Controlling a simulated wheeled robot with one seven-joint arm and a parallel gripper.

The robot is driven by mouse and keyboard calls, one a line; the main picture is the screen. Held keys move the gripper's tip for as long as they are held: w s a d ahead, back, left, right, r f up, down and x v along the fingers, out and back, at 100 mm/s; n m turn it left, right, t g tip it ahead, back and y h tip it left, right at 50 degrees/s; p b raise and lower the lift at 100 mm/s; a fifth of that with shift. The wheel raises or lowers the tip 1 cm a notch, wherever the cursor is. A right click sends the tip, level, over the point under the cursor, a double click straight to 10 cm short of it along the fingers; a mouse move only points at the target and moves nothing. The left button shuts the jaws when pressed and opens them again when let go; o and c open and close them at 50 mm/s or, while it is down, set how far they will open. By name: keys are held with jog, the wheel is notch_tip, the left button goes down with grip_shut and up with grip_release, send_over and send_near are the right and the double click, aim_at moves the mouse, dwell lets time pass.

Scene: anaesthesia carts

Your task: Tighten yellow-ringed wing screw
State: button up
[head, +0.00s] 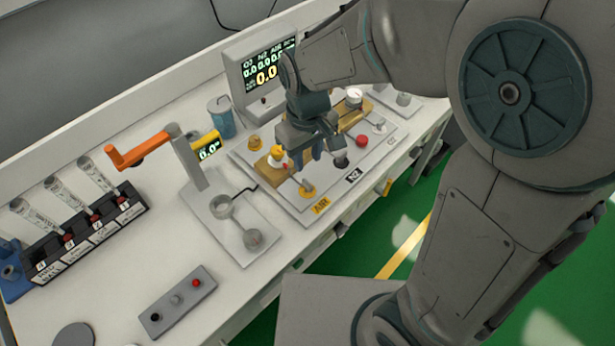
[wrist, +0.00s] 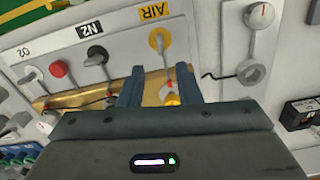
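A small fitting with a yellow ring (head: 277,155) stands on the brass block at the near end of the gas panel in the head view. In the wrist view a yellow-ringed part with a red bit (wrist: 172,99) shows low between my fingers, close to the right finger. I take it for the wing screw, but its wings are too small to make out. My gripper (head: 308,158) points down over the panel, right of this fitting. In the wrist view my gripper (wrist: 158,72) has its fingers apart, with brass block between and behind them. Nothing is visibly held.
The yellow AIR knob (head: 307,190), black N2 knob (head: 341,158) and red knob (head: 362,141) line the panel's front. A monitor (head: 262,72) stands behind. A stand with an orange handle (head: 138,150) rises left. A rack of syringes (head: 85,235) is far left.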

aim_at(308, 183)
notch_tip(308, 183, down, 9)
dwell(0.3)
grip_shut()
